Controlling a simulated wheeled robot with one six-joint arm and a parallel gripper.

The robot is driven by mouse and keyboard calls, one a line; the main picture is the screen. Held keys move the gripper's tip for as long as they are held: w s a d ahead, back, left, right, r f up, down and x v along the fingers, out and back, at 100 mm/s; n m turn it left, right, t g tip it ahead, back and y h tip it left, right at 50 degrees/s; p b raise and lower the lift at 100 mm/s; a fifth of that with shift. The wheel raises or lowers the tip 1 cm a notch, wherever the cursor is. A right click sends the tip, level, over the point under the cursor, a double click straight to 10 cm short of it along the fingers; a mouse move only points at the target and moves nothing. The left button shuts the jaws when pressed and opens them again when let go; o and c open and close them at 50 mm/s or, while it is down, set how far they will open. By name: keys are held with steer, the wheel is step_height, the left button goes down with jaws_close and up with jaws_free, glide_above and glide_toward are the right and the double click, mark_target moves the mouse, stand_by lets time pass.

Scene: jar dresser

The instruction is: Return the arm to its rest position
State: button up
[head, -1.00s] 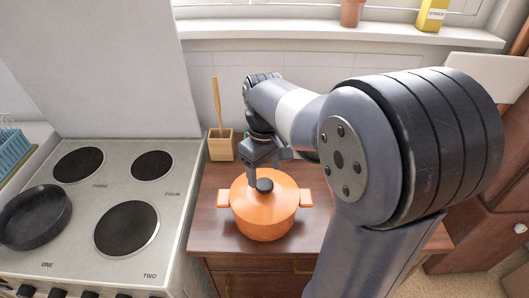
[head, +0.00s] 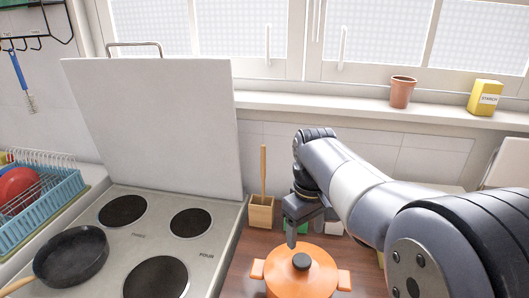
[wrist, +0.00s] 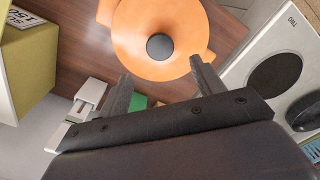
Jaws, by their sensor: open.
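My gripper (head: 304,232) is at the end of my arm, above the wooden dresser top (head: 255,248). It is behind the lid knob of the orange lidded pot (head: 300,275) in the head view. In the wrist view my gripper (wrist: 160,85) has its two fingers spread with nothing between them. The orange pot (wrist: 165,50) and its dark knob lie beyond the fingertips there, apart from them. The lid is on the pot. My arm reaches in from the lower right of the head view.
A stove (head: 150,235) with a black pan (head: 70,256) stands left of the dresser. A wooden holder (head: 261,211) with a handle stands by the wall. A terracotta pot (head: 402,92) and a yellow starch box (head: 484,98) sit on the windowsill. A blue dish rack (head: 40,205) is far left.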

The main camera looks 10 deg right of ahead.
mark_target(302, 259)
step_height(302, 259, down, 10)
steer(key=shift+f, duration=0.15)
steer(key=shift+r, duration=1.55)
